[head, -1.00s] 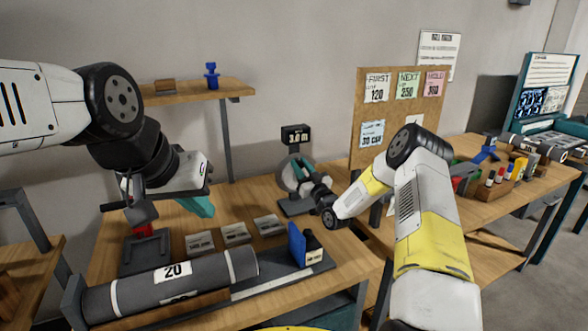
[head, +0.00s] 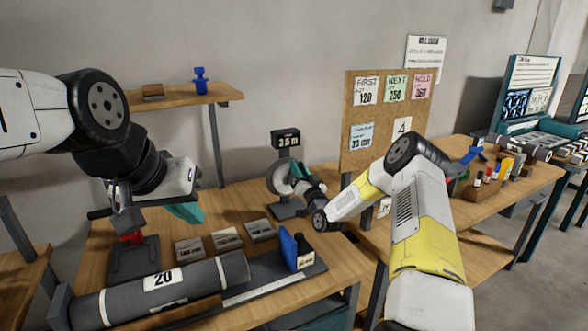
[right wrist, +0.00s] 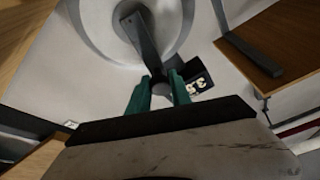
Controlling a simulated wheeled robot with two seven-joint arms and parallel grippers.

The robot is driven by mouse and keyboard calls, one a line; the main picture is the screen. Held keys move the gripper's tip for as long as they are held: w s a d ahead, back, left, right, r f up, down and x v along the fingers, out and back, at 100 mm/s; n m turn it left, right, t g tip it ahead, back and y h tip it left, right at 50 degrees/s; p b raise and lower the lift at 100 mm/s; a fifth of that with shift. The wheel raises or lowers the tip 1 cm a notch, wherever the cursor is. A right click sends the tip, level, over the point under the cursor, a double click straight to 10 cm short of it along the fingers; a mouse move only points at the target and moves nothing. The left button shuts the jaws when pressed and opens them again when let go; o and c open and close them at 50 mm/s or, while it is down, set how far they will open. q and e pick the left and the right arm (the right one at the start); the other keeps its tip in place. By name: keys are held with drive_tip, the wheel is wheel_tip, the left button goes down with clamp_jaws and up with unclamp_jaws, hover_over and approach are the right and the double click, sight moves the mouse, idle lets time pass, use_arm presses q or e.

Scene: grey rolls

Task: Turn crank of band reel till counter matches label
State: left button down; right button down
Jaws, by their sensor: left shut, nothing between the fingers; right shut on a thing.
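The band reel (head: 272,182) stands at the back of the bench, a pale disc on a dark stand. Its counter (head: 285,139) is a black box above it with white digits, seemingly 3.5 m; the digits also show rotated in the right wrist view (right wrist: 199,86). The grey crank (right wrist: 142,38) crosses the pale disc in the right wrist view. My right gripper (right wrist: 160,91) is shut on the crank's handle end, between its teal fingers. My left gripper (head: 186,212) is shut and empty above the left of the bench. A grey roll (head: 170,284) with a white label reading 20 lies in front.
A pegboard (head: 372,112) with cards reading 120, 250 and 360 stands behind my right arm. Several small grey blocks (head: 226,238) lie mid-bench. A shelf (head: 185,97) hangs at the back left.

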drive_tip(key=shift+f, duration=0.2)
drive_tip(key=c, duration=1.2)
unclamp_jaws()
drive_tip(key=shift+r, duration=0.1)
drive_tip(key=shift+s, duration=0.1)
drive_tip(key=v, duration=0.7)
drive_tip(key=shift+s+d, duration=0.15)
drive_tip(key=shift+s, duration=0.2)
